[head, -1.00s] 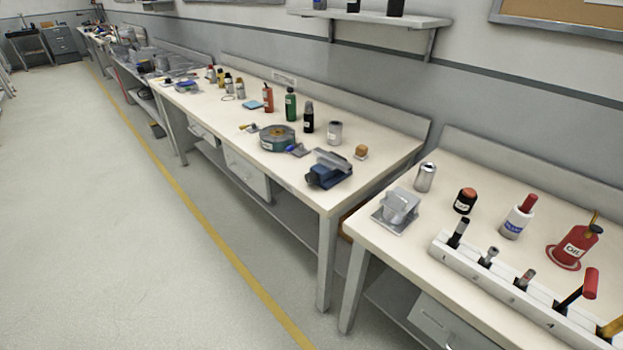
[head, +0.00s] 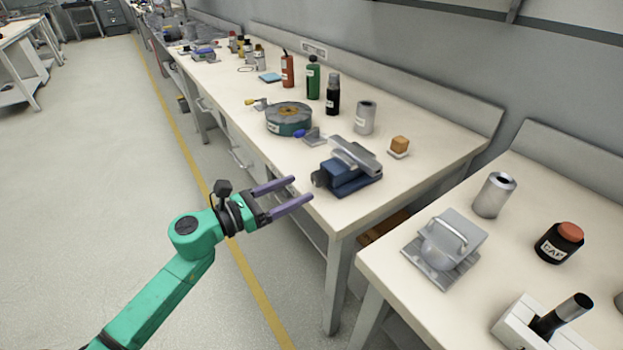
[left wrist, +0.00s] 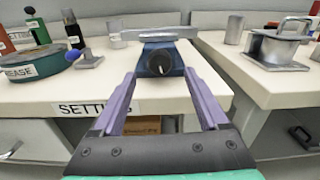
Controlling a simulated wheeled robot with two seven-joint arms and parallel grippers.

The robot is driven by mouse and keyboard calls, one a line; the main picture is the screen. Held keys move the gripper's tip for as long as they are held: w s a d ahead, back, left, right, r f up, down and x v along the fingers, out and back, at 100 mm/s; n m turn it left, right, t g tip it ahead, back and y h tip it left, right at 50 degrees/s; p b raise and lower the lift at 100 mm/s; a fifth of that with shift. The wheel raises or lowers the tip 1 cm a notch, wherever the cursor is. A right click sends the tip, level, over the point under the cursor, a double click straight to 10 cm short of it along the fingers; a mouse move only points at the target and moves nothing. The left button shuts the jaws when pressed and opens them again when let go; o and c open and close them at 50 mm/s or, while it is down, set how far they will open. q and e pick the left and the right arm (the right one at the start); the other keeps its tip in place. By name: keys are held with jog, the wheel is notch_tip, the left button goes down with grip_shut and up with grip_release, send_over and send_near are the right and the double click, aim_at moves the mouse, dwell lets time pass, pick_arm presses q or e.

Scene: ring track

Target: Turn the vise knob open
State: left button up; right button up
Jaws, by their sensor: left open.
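The vise (head: 347,168) has a blue body and a grey bar on top. It sits near the front right corner of the middle bench. Its dark round knob (head: 320,178) faces the bench's front edge. In the left wrist view the knob (left wrist: 160,62) is ahead, between the two fingers in the picture. My left gripper (head: 302,190) is open and empty, just short of the knob, with its purple fingers pointing toward the vise. No contact with the knob shows. My right gripper is in no view.
A round green-grey tin (head: 289,119) and a small grey block with a blue part (head: 312,137) stand left of the vise. A grey cylinder (head: 365,118) and an orange block (head: 399,146) stand behind it. A gap separates this bench from the right bench (head: 400,290).

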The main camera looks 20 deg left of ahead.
aim_at(314, 181)
pick_arm(q)
jog(key=x, duration=0.4)
jog(key=shift+w+d+r+p, duration=0.1)
jog(key=shift+w+p, duration=0.1)
jog(key=shift+p, duration=0.15)
jog(key=shift+w+d, duration=0.15)
grip_shut()
